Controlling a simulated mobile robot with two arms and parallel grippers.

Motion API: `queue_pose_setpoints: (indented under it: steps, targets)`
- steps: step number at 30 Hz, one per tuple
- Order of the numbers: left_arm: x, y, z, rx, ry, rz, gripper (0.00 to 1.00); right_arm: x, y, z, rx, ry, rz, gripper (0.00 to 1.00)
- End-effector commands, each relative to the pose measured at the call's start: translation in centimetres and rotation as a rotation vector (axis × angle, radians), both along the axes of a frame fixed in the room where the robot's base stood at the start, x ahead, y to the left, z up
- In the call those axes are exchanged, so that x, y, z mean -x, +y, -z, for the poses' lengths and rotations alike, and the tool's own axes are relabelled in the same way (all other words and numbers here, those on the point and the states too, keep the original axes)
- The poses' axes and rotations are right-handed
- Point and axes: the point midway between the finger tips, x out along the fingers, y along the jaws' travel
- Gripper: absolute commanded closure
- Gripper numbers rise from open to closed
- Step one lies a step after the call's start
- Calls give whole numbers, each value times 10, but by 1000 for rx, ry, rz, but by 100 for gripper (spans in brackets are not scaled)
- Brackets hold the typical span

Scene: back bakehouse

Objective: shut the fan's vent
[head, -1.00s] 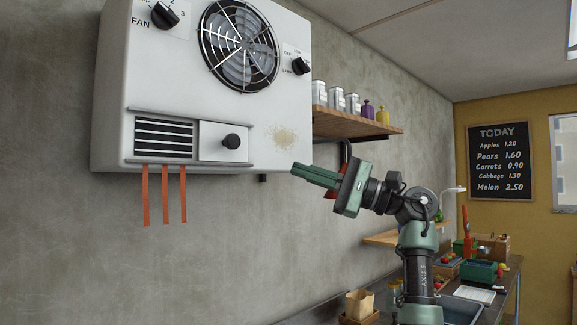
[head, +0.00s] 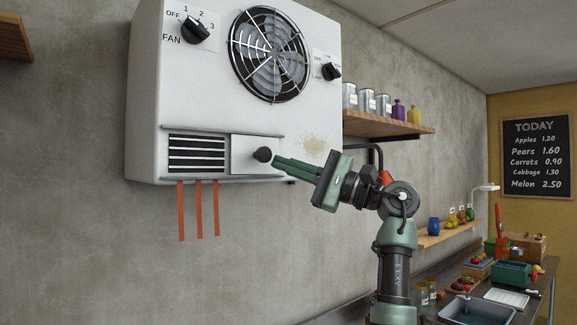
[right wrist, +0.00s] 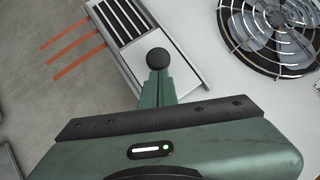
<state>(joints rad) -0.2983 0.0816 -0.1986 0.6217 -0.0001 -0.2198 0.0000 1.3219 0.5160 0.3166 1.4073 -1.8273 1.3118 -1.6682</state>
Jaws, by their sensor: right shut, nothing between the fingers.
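The white fan unit (head: 232,95) hangs on the wall. At its lower front is the vent (head: 197,153), whose dark slats show uncovered. A pale sliding cover (head: 243,147) with a black knob (head: 262,155) sits in the rails to the right of the slats. My right gripper (head: 276,162) is shut and empty, its fingertips close by the right side of the knob. In the right wrist view the knob (right wrist: 158,58) lies just beyond the fingertips (right wrist: 158,74); I cannot tell whether they touch it. My left gripper is out of view.
The round fan grille (head: 269,55) and two dials, the fan dial (head: 195,31) and a smaller one (head: 331,71), are above. Orange ribbons (head: 199,210) hang straight below the vent. A shelf with tins (head: 388,125) stands out at right. A worktop with goods is lower right.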

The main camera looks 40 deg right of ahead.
Motion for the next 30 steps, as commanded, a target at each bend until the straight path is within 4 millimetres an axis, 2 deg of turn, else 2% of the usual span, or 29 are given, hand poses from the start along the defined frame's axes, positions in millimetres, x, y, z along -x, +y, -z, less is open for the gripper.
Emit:
queue_pose_setpoints:
  steps: [4,7,15,18,23,30]
  targets:
    - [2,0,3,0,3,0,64,0,5,1,3,2,3,100]
    - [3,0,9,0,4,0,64,2,21,2,7,-1,7,100]
    - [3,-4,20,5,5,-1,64,8,99,2,8,1,-1,100]
    - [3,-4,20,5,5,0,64,9,119,1,5,1,-1,100]
    - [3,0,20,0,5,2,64,10,133,1,1,0,-2,100]
    - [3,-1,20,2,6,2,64,10,133,0,0,1,-2,100]
